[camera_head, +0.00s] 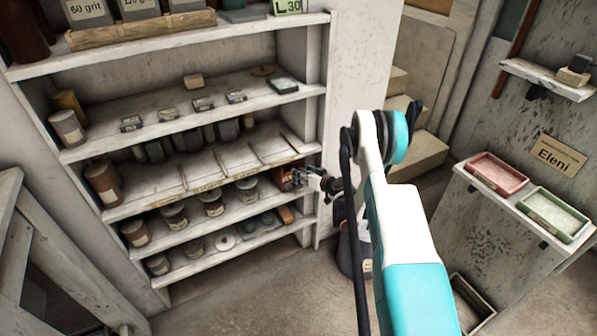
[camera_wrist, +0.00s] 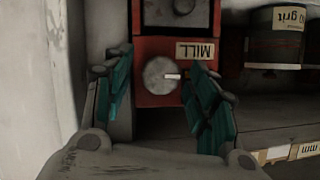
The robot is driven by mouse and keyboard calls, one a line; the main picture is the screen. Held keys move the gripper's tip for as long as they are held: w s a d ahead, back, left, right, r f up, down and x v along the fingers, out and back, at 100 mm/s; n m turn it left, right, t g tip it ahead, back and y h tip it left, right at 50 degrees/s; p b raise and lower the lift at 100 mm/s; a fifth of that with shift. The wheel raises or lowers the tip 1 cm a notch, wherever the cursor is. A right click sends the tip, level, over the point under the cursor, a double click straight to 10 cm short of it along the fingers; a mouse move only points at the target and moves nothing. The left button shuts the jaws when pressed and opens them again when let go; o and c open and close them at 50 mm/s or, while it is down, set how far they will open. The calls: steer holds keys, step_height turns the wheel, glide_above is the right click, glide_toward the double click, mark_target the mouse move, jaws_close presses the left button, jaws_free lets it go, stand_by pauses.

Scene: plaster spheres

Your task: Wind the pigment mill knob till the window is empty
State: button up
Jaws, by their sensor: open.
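The pigment mill is a red box (camera_wrist: 145,40) with an upside-down MILL label, in the wrist view. Its round grey knob (camera_wrist: 155,80) carries a short white mark pointing right. A grey panel with a dark round spot (camera_wrist: 183,6), perhaps the window, is cut off by the top edge; I cannot tell whether it is empty. My gripper (camera_wrist: 160,62) is open, one teal-padded finger either side of the knob, with gaps showing. In the head view the mill (camera_head: 287,178) is small at a shelf's right end, with my gripper (camera_head: 307,178) in front of it.
The white shelf unit (camera_head: 328,60) holds jars and small blocks. A grit-labelled jar (camera_wrist: 275,50) stands right of the mill in the wrist view. A pale wall (camera_wrist: 40,60) is close on the left.

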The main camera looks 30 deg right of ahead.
steer(key=c, duration=1.1)
steer(key=shift+d+f+m+t+y, duration=0.15)
steer(key=shift+m+y, duration=0.5)
steer(key=shift+m, duration=0.35)
steer(key=shift+d+r+m+t+y, duration=0.15)
steer(key=shift+m+y, duration=0.5)
steer(key=shift+m, duration=0.35)
steer(key=shift+a+f, duration=0.1)
steer(key=o, duration=1.1)
